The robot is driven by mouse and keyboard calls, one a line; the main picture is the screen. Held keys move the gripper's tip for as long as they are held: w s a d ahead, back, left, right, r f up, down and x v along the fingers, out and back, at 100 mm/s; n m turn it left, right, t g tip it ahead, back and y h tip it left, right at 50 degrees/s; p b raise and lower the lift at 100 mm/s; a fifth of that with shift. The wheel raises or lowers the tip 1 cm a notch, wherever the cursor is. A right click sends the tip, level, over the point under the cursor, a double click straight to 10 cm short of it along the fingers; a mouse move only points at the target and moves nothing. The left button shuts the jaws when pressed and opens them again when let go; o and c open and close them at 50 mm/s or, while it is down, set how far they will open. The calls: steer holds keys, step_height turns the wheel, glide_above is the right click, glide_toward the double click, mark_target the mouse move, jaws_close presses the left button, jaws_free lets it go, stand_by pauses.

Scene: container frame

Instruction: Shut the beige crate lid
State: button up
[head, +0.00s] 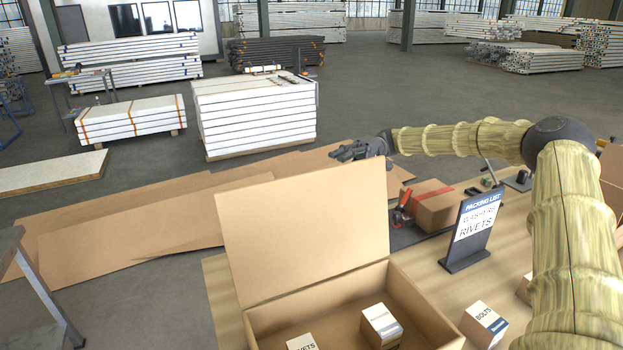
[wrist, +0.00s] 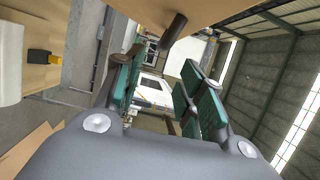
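The beige crate (head: 422,306) stands open on the table at the bottom of the head view; its front is cut off by the picture edge. Its lid (head: 305,235) stands up from the crate's far side, tilted back, with its inner face showing. My gripper (head: 338,152) is just behind and above the lid's top right corner, pointing left; I cannot tell whether it touches the lid. In the wrist view my gripper's green-padded fingers (wrist: 157,92) are apart, with nothing seen between them.
A small white-topped box (head: 381,323) and a labelled box (head: 302,342) are in the crate. A packing list sign (head: 472,228), a bolts box (head: 484,324) and a red-taped carton (head: 438,206) stand to the right. Flat cardboard (head: 130,225) lies behind left.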

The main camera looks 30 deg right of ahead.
steer(key=g+p, duration=0.1)
steer(key=p, duration=0.2)
glide_toward(305, 181)
steer(key=w+a+f, duration=0.2)
steer(key=w+a, duration=0.1)
steer(key=a, duration=0.2)
steer(key=shift+s+a+f+p, duration=0.4)
steer(key=shift+s+f+p, duration=0.1)
steer(key=shift+p, duration=0.1)
steer(key=shift+a, duration=0.8)
steer(key=shift+s, duration=0.1)
steer(key=c, duration=0.6)
jaws_close()
steer(key=shift+d, duration=0.15)
